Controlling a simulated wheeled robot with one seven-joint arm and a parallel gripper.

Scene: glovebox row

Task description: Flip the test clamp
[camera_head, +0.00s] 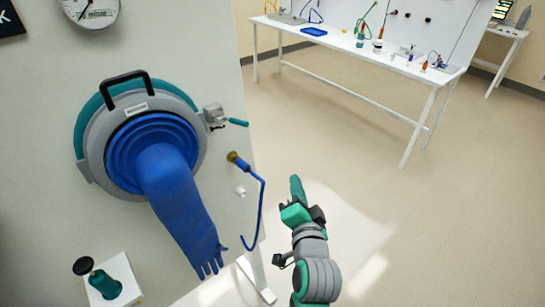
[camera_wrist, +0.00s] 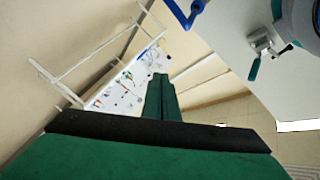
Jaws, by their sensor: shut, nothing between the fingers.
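The test clamp (camera_head: 216,117) is a small grey metal clamp with a teal handle, at the right edge of the round glove port. Its handle points right in the head view. In the wrist view the clamp (camera_wrist: 268,43) shows at the upper right, beside the port ring. My gripper (camera_head: 297,187) is below and to the right of the clamp, apart from it, over open floor. In the wrist view its green fingers (camera_wrist: 160,95) lie together, with nothing between them.
The glove port (camera_head: 92,140) has a grey ring, a black handle and a hanging blue glove (camera_head: 180,195). A blue hooked rod (camera_head: 262,205) hangs between the clamp and my gripper. A small stand (camera_head: 118,290) is at lower left. A white table (camera_head: 350,58) stands far behind.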

